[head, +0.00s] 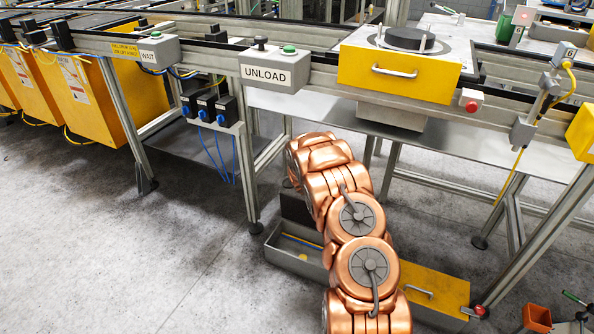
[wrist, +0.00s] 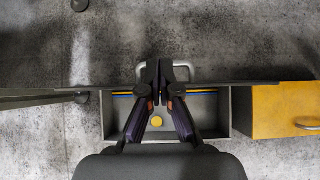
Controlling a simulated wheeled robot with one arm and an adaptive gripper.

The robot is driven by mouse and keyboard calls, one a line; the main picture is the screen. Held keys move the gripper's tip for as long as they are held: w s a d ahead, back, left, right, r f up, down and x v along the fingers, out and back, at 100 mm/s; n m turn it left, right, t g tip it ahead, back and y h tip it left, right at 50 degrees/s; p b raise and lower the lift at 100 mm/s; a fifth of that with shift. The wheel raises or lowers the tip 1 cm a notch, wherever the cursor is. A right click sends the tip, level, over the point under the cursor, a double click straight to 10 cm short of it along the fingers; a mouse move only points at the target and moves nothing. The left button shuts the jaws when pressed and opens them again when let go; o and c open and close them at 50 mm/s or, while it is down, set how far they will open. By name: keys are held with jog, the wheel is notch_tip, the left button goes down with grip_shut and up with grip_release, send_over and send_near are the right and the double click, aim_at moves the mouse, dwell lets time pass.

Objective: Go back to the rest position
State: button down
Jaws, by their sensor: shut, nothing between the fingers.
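My gripper (wrist: 158,85) is in the wrist view, with its two dark fingers together and nothing between them. It is over a grey open-topped box (wrist: 212,112) that shows behind the fingers. In the head view my copper-coloured arm reaches down in front of the conveyor, and the gripper itself is hidden behind it. The grey box also shows there (head: 285,262), low near the floor to the left of my arm. A small round yellow spot (wrist: 156,121) lies inside the box.
The conveyor frame carries an UNLOAD control box (head: 272,72) and a yellow pallet (head: 398,72) with a dark disc (head: 409,38). Metal legs stand around the arm. The floor at left is clear.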

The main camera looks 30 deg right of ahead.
jog(key=s+a+r+m+g+h+p, duration=0.1)
jog(key=s+r+m+p, duration=0.25)
jog(key=r, duration=0.95)
jog(key=s+a+r+m+g+h+p, duration=0.1)
jog(key=s+r+m+p, duration=0.25)
jog(key=r, duration=0.95)
jog(key=s+a+r+m+g+p, duration=0.1)
jog(key=s+a+r+m+p, duration=0.35)
jog(key=r, duration=0.35)
jog(key=s+a+r+m+g+p, duration=0.1)
jog(key=s+a+r+m+p, duration=0.2)
jog(key=s+r, duration=0.3)
jog(key=s+a+r+m+y+p, duration=0.3)
jog(key=s+a+r+p, duration=0.2)
jog(key=s+a, duration=0.4)
jog(key=s+a+r+m+g+y+p, duration=0.1)
jog(key=s+a+r+m+y+p, duration=0.2)
jog(key=s+a+r, duration=0.5)
jog(key=s+a+r+m+g+y+p, duration=0.1)
jog(key=s+a+r+m+y+p, duration=0.2)
jog(key=s+a, duration=0.9)
jog(key=a+r+p, duration=0.3)
jog(key=r, duration=0.1)
jog(key=shift+s+a+r+p, duration=0.15)
jog(key=shift+s+a+p, duration=0.05)
jog(key=shift+s+p, duration=0.1)
jog(key=shift+d+m, duration=0.2)
jog(key=shift+m, duration=0.15)
